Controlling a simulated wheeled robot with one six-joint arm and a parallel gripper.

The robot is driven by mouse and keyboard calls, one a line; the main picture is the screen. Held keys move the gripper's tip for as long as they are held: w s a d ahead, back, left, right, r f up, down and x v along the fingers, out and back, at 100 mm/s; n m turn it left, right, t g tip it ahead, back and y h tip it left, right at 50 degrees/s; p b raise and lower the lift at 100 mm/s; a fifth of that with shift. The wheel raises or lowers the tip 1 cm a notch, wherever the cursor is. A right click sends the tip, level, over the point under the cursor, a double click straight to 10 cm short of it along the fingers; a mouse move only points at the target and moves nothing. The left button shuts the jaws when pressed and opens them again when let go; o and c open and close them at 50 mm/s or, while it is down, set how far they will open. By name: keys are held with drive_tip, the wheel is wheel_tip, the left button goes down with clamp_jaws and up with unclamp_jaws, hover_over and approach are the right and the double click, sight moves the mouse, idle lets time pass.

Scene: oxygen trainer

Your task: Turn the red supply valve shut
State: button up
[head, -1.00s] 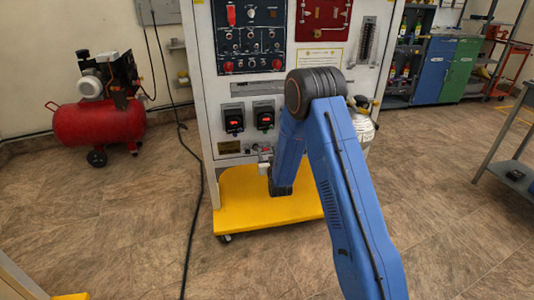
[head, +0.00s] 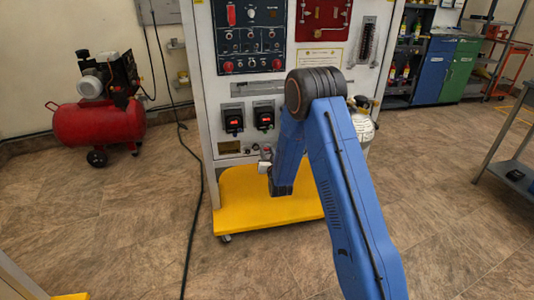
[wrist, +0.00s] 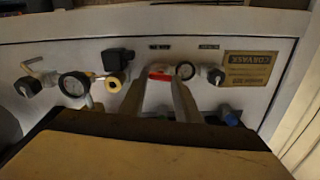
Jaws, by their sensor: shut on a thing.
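The red supply valve (wrist: 160,76) shows in the wrist view as a small red handle on the pale lower panel, in the upper middle of the picture. My gripper (wrist: 159,86) has one finger on each side of the red handle and is shut on it. In the head view my gripper (head: 265,160) is at the low front of the trainer cabinet, at the end of my blue arm. The valve is too small and too covered there to make out.
Gauges (wrist: 74,86) and a brass fitting (wrist: 116,80) sit left of the valve. Another gauge (wrist: 185,70) and a black knob (wrist: 215,75) sit close on its right. The trainer's yellow base (head: 245,205) juts out below. A red compressor (head: 98,122) stands left.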

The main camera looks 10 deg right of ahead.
drive_tip(key=m, duration=0.4)
drive_tip(key=shift+m, duration=0.3)
drive_tip(key=m, duration=0.3)
drive_tip(key=shift+d+f+m, duration=0.1)
drive_tip(key=shift+m, duration=0.2)
drive_tip(key=m, duration=0.4)
drive_tip(key=shift+d+f+m, duration=0.1)
drive_tip(key=shift+f+m, duration=0.05)
drive_tip(key=shift+m, duration=1.75)
drive_tip(key=o, duration=1)
drive_tip(key=shift+o, duration=0.2)
drive_tip(key=s, duration=1.7)
drive_tip(key=shift+s, duration=0.25)
